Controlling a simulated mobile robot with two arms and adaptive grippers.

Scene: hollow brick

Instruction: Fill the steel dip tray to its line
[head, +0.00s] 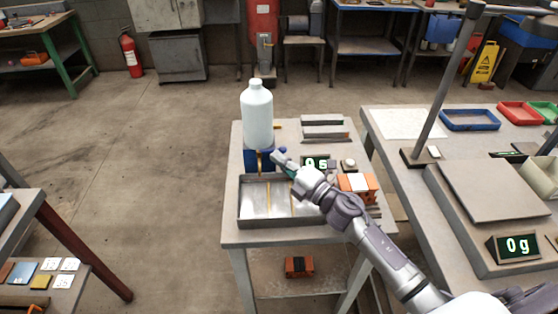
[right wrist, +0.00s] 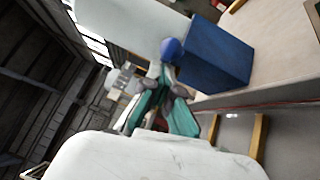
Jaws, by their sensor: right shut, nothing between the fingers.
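The steel dip tray (head: 243,212) sits at the table's front left. It is grey, with yellow lines inside, and also shows in the right wrist view (right wrist: 236,140). I cannot make out any liquid. A large white bottle (head: 257,115) stands on a blue dispenser block (head: 252,161) behind the tray. A blue round knob (right wrist: 171,50) sticks out from the block (right wrist: 215,58). My right gripper (head: 279,158) is shut and empty, its fingertips (right wrist: 167,73) close to the knob. I cannot tell if they touch. My left gripper is out of view.
A small display (head: 316,163) and an orange and white item (head: 357,186) are right of my gripper. Grey metal bars (head: 324,127) lie at the back. The right bench holds a scale (head: 487,190) reading 0 g. Floor left of the table is clear.

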